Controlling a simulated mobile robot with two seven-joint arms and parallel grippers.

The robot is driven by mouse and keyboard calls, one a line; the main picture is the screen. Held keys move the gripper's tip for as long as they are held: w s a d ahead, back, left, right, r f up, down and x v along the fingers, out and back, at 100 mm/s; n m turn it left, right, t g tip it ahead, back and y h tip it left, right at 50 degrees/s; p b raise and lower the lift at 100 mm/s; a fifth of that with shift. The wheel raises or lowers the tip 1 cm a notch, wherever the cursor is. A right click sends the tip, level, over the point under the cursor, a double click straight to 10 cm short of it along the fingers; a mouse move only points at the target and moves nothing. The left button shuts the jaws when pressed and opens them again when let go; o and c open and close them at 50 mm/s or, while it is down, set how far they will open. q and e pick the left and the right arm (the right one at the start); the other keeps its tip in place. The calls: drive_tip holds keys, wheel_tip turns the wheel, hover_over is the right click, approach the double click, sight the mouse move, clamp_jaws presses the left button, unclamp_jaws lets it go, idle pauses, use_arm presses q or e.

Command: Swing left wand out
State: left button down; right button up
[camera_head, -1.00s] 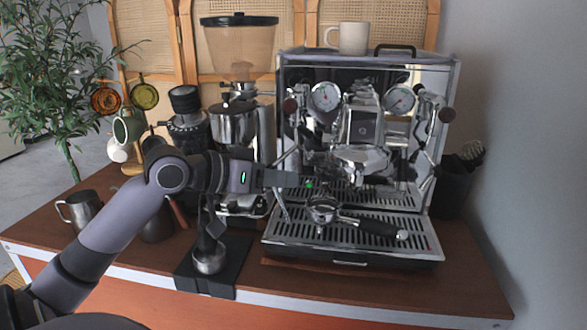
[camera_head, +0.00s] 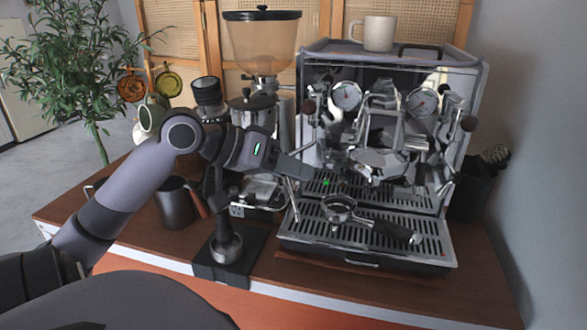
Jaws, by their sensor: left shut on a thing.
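The chrome espresso machine (camera_head: 452,60) stands on the wooden cart. Its left wand (camera_head: 293,203) is a thin metal tube hanging at the machine's left side, with its lower end over the left edge of the drip tray (camera_head: 428,248). My left gripper (camera_head: 308,172) reaches in from the left and is shut on the upper part of this wand. The fingers hide the grasped stretch of the tube. My right gripper is not in view.
A portafilter (camera_head: 340,212) lies on the drip tray, handle to the right. A grinder (camera_head: 262,45), a tamper (camera_head: 226,245) on a black mat and a dark pitcher (camera_head: 175,205) crowd the left. A cream mug (camera_head: 379,33) stands on top of the machine.

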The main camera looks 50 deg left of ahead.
use_arm(q)
drive_tip(key=shift+r, duration=0.1)
drive_tip(key=c, duration=1.1)
unclamp_jaws()
drive_tip(key=shift+b+v, duration=0.45)
drive_tip(key=shift+v, duration=3.15)
